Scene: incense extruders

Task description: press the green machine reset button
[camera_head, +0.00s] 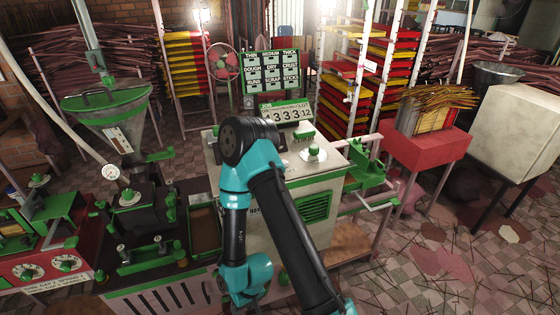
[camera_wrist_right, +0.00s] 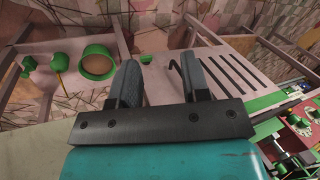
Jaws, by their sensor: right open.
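A cream machine (camera_head: 225,150) with green trim stands at the centre in the head view, with a number counter (camera_head: 286,112) on top. A green-topped white button or knob (camera_head: 313,153) sits on its top right of my arm, and a small green-topped block (camera_head: 302,130) is beside the counter. I cannot read which one is the reset button. My right arm bends in front of this machine, hiding part of it. In the right wrist view my right gripper (camera_wrist_right: 162,82) is open, with nothing between its fingers. My left gripper is not in view.
A green hopper (camera_head: 108,100) and black-and-green machinery stand at left. A red control panel (camera_head: 45,268) with dials is at lower left. A red stand (camera_head: 425,148) holds incense sticks at right. Scattered sticks lie on the tiled floor (camera_head: 470,235). The wrist view shows a slotted panel (camera_wrist_right: 250,78).

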